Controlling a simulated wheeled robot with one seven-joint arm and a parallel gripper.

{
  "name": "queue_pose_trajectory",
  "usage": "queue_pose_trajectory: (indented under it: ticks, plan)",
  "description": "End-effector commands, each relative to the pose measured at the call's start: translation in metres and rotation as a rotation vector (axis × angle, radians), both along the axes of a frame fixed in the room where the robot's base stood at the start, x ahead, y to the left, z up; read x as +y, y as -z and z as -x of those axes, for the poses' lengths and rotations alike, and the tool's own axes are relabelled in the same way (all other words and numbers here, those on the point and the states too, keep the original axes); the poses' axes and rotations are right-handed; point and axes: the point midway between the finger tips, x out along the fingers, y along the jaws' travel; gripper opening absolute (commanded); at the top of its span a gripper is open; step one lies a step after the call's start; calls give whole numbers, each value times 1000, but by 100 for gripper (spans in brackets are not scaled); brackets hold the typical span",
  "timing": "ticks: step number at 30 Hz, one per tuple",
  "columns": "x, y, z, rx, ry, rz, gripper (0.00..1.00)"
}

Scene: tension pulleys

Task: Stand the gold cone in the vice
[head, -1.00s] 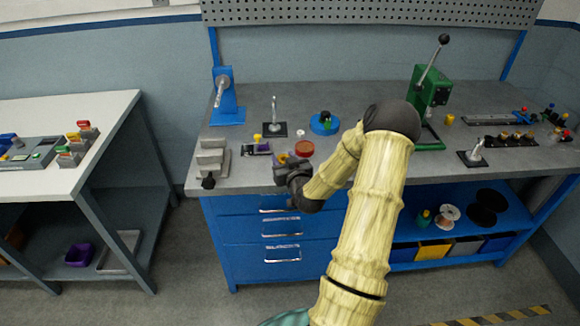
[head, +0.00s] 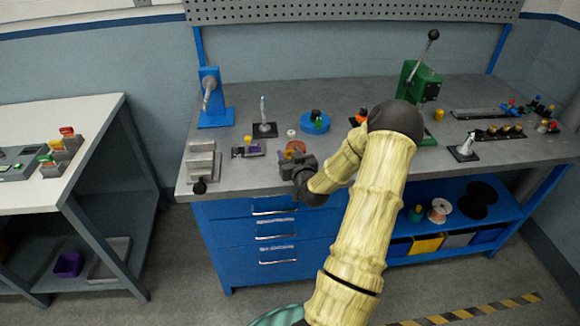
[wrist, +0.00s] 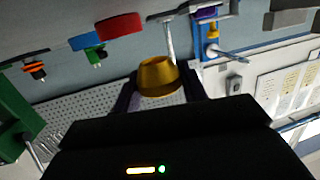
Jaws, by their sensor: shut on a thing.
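The gold cone (wrist: 158,77) sits between the two fingers of my gripper (wrist: 160,90) in the wrist view, and the gripper is shut on it. In the head view my gripper (head: 293,156) is above the front edge of the bench, in front of a red-orange dish; the cone is hard to make out there. The grey vice (head: 202,163) with a black knob stands at the bench's front left corner, left of my gripper and apart from it.
A small purple-and-yellow item on a plate (head: 249,149) lies between vice and gripper. A clamp on a black base (head: 264,128), a blue round tray (head: 315,123) and a blue upright device (head: 213,100) stand behind. A green press (head: 417,85) is at the right.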

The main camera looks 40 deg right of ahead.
Motion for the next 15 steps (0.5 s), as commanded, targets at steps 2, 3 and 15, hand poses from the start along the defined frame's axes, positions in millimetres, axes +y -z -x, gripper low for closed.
queue_pose_trajectory:
  ticks: [2,3,15]
  plan:
    - [0,8,0,0,1,-3,18]
    - [0,10,0,-1,1,-2,18]
    - [0,16,0,0,0,-1,18]
